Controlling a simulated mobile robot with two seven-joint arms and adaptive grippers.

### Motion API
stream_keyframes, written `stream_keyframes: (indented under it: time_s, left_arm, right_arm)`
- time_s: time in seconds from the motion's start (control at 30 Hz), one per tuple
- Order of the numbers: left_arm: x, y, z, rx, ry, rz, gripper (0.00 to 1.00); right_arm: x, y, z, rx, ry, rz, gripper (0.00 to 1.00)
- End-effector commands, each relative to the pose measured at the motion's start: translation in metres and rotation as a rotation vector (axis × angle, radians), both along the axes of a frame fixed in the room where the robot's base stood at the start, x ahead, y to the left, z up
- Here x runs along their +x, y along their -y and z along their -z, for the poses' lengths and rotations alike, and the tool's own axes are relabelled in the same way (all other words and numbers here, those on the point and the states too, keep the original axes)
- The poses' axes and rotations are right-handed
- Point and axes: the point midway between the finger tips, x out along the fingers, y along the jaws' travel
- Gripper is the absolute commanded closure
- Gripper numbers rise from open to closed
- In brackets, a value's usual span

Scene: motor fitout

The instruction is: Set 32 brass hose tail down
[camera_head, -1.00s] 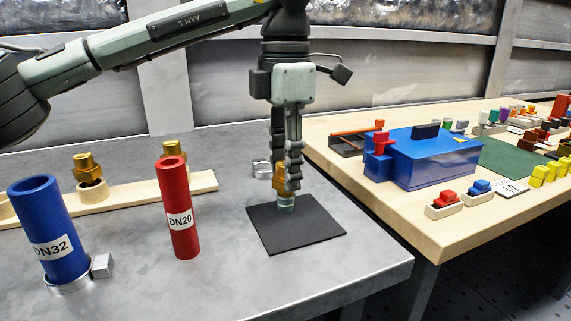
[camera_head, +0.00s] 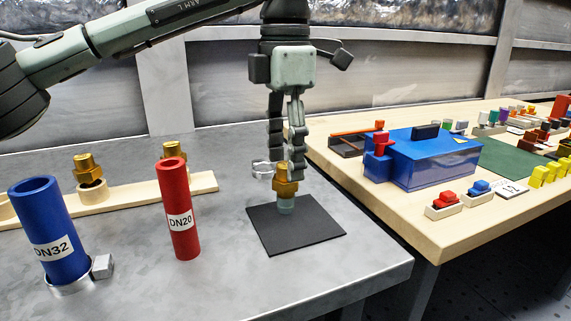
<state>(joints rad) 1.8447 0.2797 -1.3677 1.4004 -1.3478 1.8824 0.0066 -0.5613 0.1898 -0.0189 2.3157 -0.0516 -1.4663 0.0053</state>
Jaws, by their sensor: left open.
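A brass hose tail (camera_head: 286,186) stands upright on the black mat (camera_head: 300,232), its pale greenish lower end on the mat. My left gripper (camera_head: 285,165) is open, pointing down at the top of the hose tail, with its fingers just above and beside the brass. Whether a finger still touches it I cannot tell. Two more brass hose tails, one at the left (camera_head: 88,168) and one behind the red tube (camera_head: 174,151), stand in the wooden rack (camera_head: 127,192). My right gripper is not in view.
A blue DN32 tube (camera_head: 50,235) stands in a metal ring at the left, beside a small grey block (camera_head: 102,266). A red DN20 tube (camera_head: 177,215) stands left of the mat. A wooden table with a blue box (camera_head: 432,160) and small coloured parts is at the right.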

Motion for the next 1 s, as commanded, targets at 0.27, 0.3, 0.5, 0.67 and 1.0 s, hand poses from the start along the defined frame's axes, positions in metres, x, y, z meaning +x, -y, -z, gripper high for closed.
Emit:
stream_keyframes:
  time_s: [0.27,0.3,0.5,0.67,1.0]
  left_arm:
    - [0.000,0.001,-0.064,-0.001,0.002,0.001,0.46]
    - [0.000,0.001,-0.071,-0.001,0.002,0.001,0.46]
    - [0.000,0.001,-0.095,0.000,0.000,0.001,0.46]
    - [0.000,0.000,-0.101,0.000,-0.001,0.002,0.46]
    - [0.000,0.000,-0.100,0.000,-0.001,0.002,0.46]
  right_arm:
    - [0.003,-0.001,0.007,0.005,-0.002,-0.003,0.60]
    - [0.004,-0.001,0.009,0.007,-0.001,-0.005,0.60]
    - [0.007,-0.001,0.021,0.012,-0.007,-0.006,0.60]
    - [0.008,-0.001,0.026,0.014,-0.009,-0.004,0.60]
    - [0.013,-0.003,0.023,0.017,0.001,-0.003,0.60]
